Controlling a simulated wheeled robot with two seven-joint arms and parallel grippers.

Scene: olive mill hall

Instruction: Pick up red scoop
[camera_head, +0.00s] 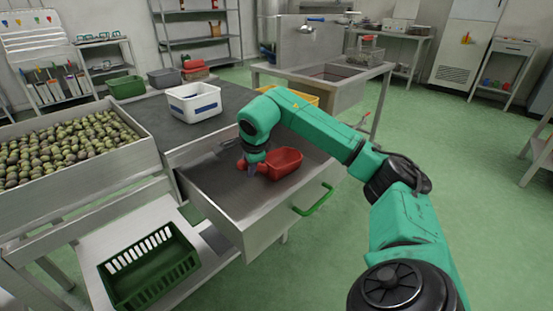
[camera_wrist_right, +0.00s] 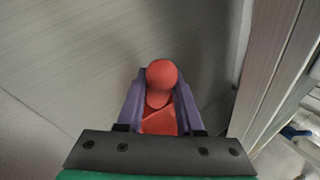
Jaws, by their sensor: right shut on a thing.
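The red scoop (camera_head: 284,161) is in the open metal drawer (camera_head: 231,211) below the dark worktop. My right gripper (camera_head: 254,167) reaches down into the drawer from above and is shut on the scoop's handle. In the right wrist view the rounded red handle end (camera_wrist_right: 161,76) sits between the two purple fingers of the gripper (camera_wrist_right: 160,108). The scoop's bowl is mostly hidden there. I cannot tell whether the scoop touches the drawer floor. My left gripper is not in view.
A green handle (camera_head: 313,201) is on the drawer front. A white bin (camera_head: 194,102) stands on the worktop, with a yellow tray (camera_head: 305,96) behind my arm. An olive-filled trough (camera_head: 148,153) is at left. A green crate (camera_head: 150,288) sits on the lower shelf.

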